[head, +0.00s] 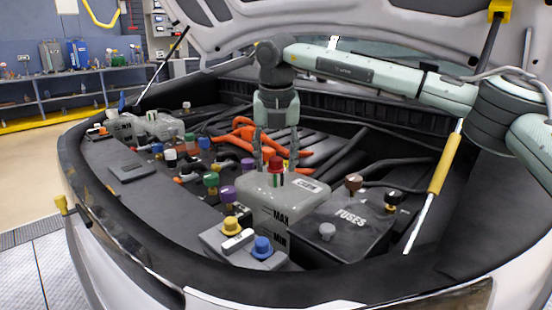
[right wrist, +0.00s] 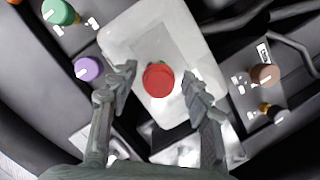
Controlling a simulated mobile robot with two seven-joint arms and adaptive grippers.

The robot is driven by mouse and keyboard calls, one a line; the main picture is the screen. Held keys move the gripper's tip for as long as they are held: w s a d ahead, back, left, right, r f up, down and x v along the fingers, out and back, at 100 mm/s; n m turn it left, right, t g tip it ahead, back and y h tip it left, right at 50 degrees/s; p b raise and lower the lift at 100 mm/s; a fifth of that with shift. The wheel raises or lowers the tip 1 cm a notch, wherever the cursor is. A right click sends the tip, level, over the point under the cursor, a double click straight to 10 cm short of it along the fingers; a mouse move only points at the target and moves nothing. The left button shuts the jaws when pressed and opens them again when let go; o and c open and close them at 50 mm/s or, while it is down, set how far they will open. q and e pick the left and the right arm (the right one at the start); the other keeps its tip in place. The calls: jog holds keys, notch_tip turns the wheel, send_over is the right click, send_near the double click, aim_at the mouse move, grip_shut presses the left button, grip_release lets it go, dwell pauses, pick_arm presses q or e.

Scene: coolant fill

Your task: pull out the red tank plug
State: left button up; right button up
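The red tank plug (head: 276,163) stands upright on top of the pale grey coolant tank (head: 262,206), which is marked MAX and MIN. In the right wrist view, the red plug (right wrist: 158,80) appears as a round cap near the middle, on the light tank top (right wrist: 185,40). My right gripper (head: 277,158) points down over the tank. Its fingers (right wrist: 160,88) are spread on either side of the plug, with visible gaps between each finger and the plug. It is open and holds nothing. My left gripper is not in view.
A FUSES box (head: 345,222) with brown and black knobs stands right of the tank. Purple (head: 228,195), yellow and blue (head: 262,246) caps stand at its left and front. Orange hoses (head: 245,130) lie behind. The raised hood (head: 330,22) hangs above my arm; a yellow-gripped strut (head: 437,178) stands right.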

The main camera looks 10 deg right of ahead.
aim_at(276, 159)
jog(key=c, duration=0.7)
jog(key=o, duration=0.4)
jog(key=shift+c, duration=0.2)
jog(key=c, duration=0.3)
jog(key=shift+c, duration=0.2)
jog(key=shift+r, duration=0.25)
jog(key=shift+r, duration=0.2)
jog(key=shift+r, duration=2.25)
